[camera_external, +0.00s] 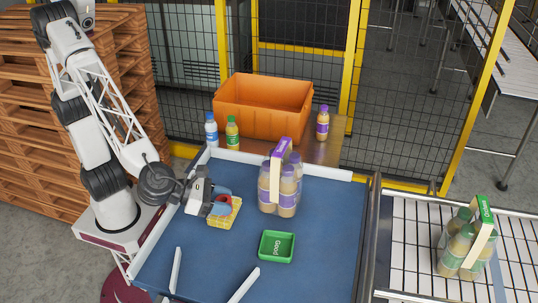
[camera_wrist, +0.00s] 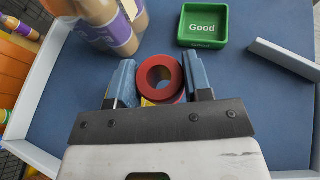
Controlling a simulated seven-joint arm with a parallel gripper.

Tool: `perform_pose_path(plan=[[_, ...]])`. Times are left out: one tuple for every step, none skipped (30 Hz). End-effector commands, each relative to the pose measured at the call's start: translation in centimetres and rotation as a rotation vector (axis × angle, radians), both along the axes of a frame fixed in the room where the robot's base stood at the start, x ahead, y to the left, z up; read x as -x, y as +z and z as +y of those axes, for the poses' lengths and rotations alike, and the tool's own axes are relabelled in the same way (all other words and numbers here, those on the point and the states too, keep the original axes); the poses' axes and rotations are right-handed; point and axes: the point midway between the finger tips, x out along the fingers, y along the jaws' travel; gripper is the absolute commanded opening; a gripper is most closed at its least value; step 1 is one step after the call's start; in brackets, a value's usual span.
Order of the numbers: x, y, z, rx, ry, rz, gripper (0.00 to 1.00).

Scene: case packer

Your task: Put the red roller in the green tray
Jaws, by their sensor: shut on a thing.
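The red roller (camera_wrist: 143,76) shows as a thick red ring between the two blue fingertips of my gripper (camera_wrist: 159,82) in the wrist view. My gripper (camera_external: 221,200) is shut on it, above a yellow basket (camera_external: 226,216) on the blue table in the external view. A bit of yellow shows below the roller in the wrist view. The green tray (camera_external: 276,260), marked "Good", lies on the table to the right of and nearer than my gripper. It is also at the top of the wrist view (camera_wrist: 201,44), and looks empty.
A pack of bottles with purple labels (camera_external: 278,190) stands on the table right of my gripper, behind the green tray. White rails (camera_external: 245,284) stand near the front. An orange crate (camera_external: 262,107) and loose bottles are behind the table. The blue surface between basket and tray is clear.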

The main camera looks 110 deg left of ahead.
Motion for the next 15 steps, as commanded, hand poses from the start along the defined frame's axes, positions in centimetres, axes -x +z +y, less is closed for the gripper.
perform_pose_path(plan=[[0.03,0.0,0.0,0.001,0.001,0.0,0.22],[0.03,0.0,0.0,0.001,0.001,0.0,0.22],[0.02,0.01,0.0,0.001,0.001,0.0,0.22],[0.02,0.01,-0.01,0.001,0.001,0.0,0.22],[0.01,0.0,0.0,0.0,0.0,0.0,0.22],[0.01,0.0,0.0,0.0,0.0,0.0,0.22],[0.01,0.0,0.0,0.0,0.0,0.0,0.22],[-0.01,0.01,-0.01,0.0,0.0,0.0,0.22],[-0.03,0.0,-0.01,0.0,0.0,0.0,0.22],[-0.07,0.0,-0.03,0.0,0.0,0.0,0.22],[-0.12,-0.01,-0.04,0.0,0.0,0.0,0.22],[-0.23,-0.02,-0.08,0.0,0.0,0.0,0.22],[-0.34,-0.04,-0.12,0.0,0.0,0.0,0.22],[-0.48,-0.05,-0.17,0.0,0.0,0.0,0.22],[-0.72,-0.08,-0.25,0.0,0.0,0.0,0.22]])
